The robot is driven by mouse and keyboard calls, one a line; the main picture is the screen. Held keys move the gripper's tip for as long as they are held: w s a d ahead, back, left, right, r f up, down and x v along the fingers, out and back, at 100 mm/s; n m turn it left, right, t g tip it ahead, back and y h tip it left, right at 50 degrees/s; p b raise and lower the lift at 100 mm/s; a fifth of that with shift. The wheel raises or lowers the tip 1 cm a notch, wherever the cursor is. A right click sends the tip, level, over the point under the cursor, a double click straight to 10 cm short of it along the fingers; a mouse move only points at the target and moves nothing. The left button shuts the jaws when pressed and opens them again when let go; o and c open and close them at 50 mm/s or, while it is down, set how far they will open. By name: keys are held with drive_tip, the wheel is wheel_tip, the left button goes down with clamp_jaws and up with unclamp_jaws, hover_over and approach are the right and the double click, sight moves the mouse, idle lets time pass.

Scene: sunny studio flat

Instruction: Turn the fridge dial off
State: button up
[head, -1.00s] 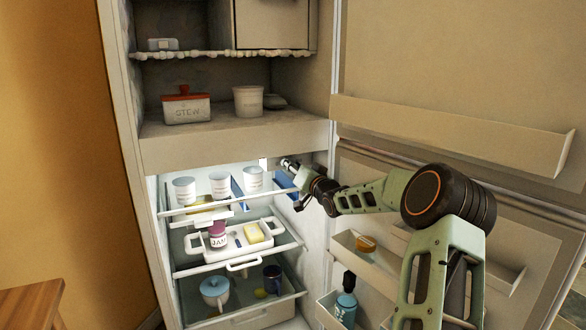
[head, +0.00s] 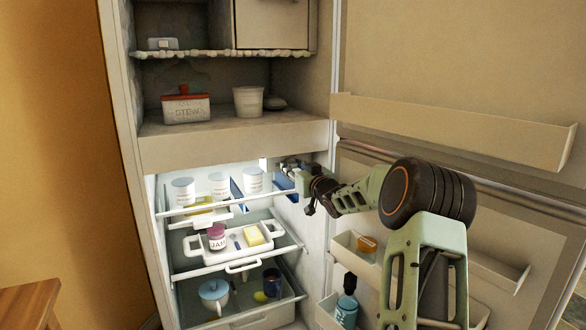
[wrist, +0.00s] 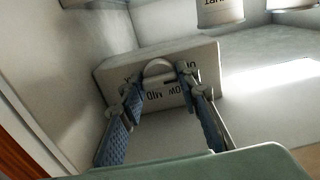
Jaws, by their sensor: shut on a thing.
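The fridge (head: 230,152) stands open in the head view. In the wrist view, a pale box-shaped dial housing (wrist: 120,76) sits by the fridge's inner side wall. It has dark lettering, upside down here, with "LOW" and "MID" readable. A round pale dial (wrist: 157,68) is on its face. My gripper (wrist: 161,84) has its two blue-padded fingers on either side of the dial, shut on it. Which mark the dial points to, I cannot tell. In the head view my gripper (head: 290,170) reaches in at the right of the top shelf; the dial is hidden there.
White pots (head: 220,184) stand on the top shelf, left of my gripper. Below is a white tray (head: 196,246) with a jam jar (head: 216,238). The open door's racks (head: 450,130) lie close to my arm on the right.

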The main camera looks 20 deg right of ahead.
drive_tip(key=o, duration=1.2)
drive_tip(key=shift+c, duration=0.2)
drive_tip(key=shift+s, duration=0.1)
drive_tip(key=s, duration=1.1)
drive_tip(key=shift+s+d, duration=0.25)
drive_tip(key=shift+s, duration=0.15)
drive_tip(key=shift+r, duration=0.1)
